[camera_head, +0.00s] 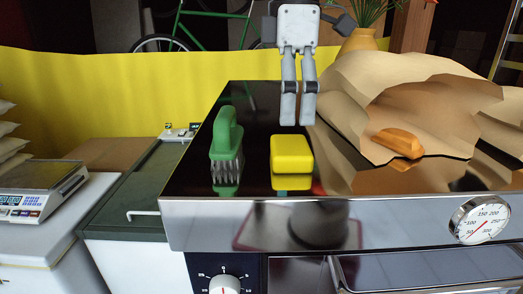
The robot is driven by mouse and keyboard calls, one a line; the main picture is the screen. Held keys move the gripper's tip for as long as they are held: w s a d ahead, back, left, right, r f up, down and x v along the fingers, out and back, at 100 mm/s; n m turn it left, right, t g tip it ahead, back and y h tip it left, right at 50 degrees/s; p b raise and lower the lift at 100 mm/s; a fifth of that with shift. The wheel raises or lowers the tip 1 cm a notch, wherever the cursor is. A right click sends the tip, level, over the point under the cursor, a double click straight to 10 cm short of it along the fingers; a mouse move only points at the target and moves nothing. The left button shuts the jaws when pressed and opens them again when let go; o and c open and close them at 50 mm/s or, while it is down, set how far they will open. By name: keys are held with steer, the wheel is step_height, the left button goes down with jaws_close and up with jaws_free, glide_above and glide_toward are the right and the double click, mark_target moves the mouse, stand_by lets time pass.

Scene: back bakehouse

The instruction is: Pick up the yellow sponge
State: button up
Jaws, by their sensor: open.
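The yellow sponge (291,153) is a small rounded block lying on the black glossy top of the oven (258,112), close to its front edge. My gripper (298,122) hangs above and slightly behind the sponge with its fingers pointing down. The gripper is open and empty, and its two fingers look close together from this angle. A gap shows between the fingertips and the sponge, so they seem apart. The sponge is in full view, with its reflection below it.
A green brush (227,140) with bristles down stands left of the sponge. Crumpled brown paper (420,90) with an orange-brown item (398,143) covers the right side. A dial gauge (480,219) is on the oven front. A scale (38,192) stands at left.

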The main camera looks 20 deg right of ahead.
mark_target(291, 144)
steer(key=shift+d+f+p, duration=0.1)
steer(key=shift+f+p, duration=0.25)
steer(key=shift+f, duration=3.05)
steer(key=shift+c, duration=0.2)
steer(key=c, duration=0.8)
steer(key=shift+r, duration=0.5)
steer(key=r, duration=0.2)
steer(key=shift+s+r, duration=0.2)
steer(key=shift+r, duration=0.15)
steer(key=s+r, duration=0.1)
steer(key=s, duration=1.4)
steer(key=shift+s+a+r, duration=0.2)
steer(key=shift+s+a, duration=0.15)
steer(key=shift+a, duration=0.05)
